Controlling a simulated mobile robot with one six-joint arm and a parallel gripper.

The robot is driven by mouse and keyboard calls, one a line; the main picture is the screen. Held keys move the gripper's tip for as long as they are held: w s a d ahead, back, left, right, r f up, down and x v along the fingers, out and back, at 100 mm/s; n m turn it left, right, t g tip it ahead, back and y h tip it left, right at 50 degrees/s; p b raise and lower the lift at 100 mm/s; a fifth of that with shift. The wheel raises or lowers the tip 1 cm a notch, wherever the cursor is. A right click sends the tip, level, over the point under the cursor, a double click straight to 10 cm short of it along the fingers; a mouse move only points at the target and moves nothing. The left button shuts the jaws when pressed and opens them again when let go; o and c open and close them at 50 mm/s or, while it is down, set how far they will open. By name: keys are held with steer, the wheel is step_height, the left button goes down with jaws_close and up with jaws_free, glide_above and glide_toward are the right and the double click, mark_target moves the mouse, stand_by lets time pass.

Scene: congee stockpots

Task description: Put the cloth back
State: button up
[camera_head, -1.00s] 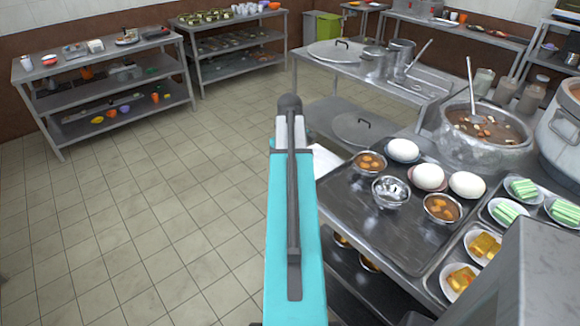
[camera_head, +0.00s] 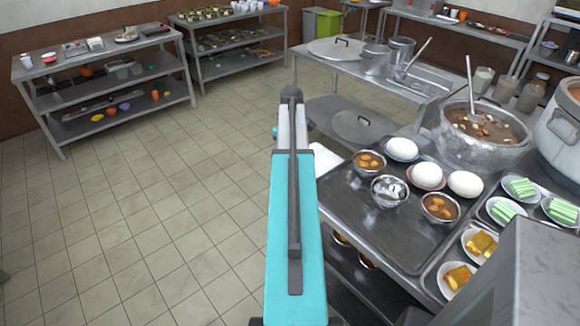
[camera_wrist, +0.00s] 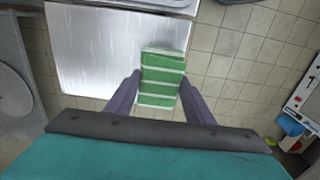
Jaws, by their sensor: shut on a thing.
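The cloth (camera_wrist: 163,64) is a folded block with green and white stripes, seen in the wrist view. My gripper (camera_wrist: 161,90) is shut on it, with one dark finger at each side. The cloth's far end reaches out past the fingertips, over or beside the edge of a bright metal surface (camera_wrist: 100,58). I cannot tell whether it touches that surface. In the head view my teal arm hides the gripper and the cloth.
The counter on the right holds a dark tray (camera_head: 350,215) with bowls and white buns, and a large stockpot (camera_head: 470,150) with a ladle. A metal table (camera_head: 330,65) stands behind. Shelves (camera_head: 85,70) stand at the back left. The tiled floor (camera_head: 150,210) on the left is clear.

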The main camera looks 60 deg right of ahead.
steer(key=shift+f+p, duration=0.65)
steer(key=shift+f, duration=1.1)
steer(key=shift+f, duration=0.1)
steer(key=o, duration=1)
steer(key=shift+r+b, duration=1.35)
steer(key=shift+r, duration=4.8)
